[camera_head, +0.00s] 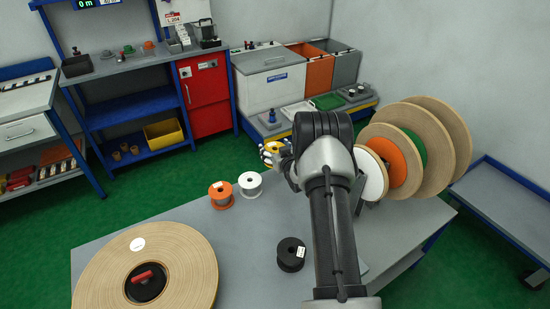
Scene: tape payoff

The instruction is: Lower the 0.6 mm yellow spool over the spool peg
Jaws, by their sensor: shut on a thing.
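The yellow spool (267,160) shows in the head view just left of my arm's wrist, above the far side of the grey table. My gripper (275,150) is shut on it; my wrist and the small size hide most of the grip. Whether the spool is level or touches anything below is not clear. I cannot make out the spool peg; my arm covers part of the table where it may stand.
Orange (221,194), white (250,184) and black (291,254) spools stand on the grey table (245,225). A large tape reel (185,255) lies at front left. Upright discs (440,130) stand right of my arm. Bins (270,77) stand behind.

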